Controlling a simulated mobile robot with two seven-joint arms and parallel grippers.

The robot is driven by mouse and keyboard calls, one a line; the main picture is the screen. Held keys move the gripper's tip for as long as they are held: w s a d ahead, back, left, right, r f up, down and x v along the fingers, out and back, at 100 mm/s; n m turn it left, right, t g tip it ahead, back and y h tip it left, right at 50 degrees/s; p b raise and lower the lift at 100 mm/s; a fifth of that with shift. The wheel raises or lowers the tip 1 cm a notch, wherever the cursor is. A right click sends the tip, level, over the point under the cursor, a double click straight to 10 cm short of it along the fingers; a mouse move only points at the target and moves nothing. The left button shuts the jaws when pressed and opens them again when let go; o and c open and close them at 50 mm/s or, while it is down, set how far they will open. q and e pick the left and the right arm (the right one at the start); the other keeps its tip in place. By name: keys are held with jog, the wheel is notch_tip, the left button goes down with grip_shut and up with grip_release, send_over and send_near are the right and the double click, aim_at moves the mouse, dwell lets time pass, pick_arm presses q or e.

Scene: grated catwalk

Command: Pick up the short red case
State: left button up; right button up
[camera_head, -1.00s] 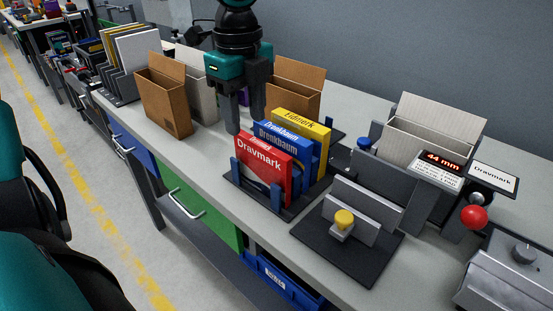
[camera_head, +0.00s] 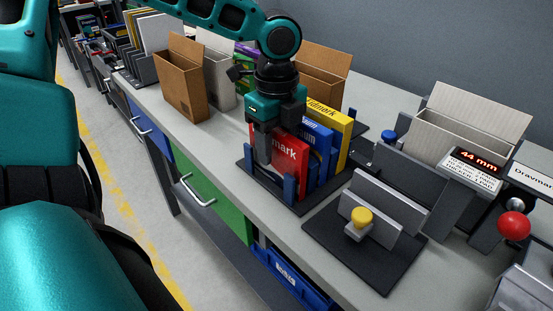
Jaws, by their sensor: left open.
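The short red case (camera_head: 290,166) stands upright in a dark rack (camera_head: 252,183) with blue posts, at the front of a row. Its printed name is partly covered, with "mark" showing. A blue case (camera_head: 319,148) and a taller yellow case (camera_head: 341,128) stand behind it. My left gripper (camera_head: 278,143) is open at the red case's upper left part. One finger hangs in front of that part; the other finger is largely hidden, so I cannot tell whether either touches. My right gripper is not in view.
A black fixture (camera_head: 385,268) with a yellow knob (camera_head: 361,215) stands to the right of the rack. Open cardboard boxes (camera_head: 187,88) stand to the left and behind. A display reading 44 mm (camera_head: 475,162) and a red ball knob (camera_head: 514,225) are at the right.

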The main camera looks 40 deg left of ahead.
pick_arm(q)
jog(key=shift+f, duration=0.95)
grip_shut()
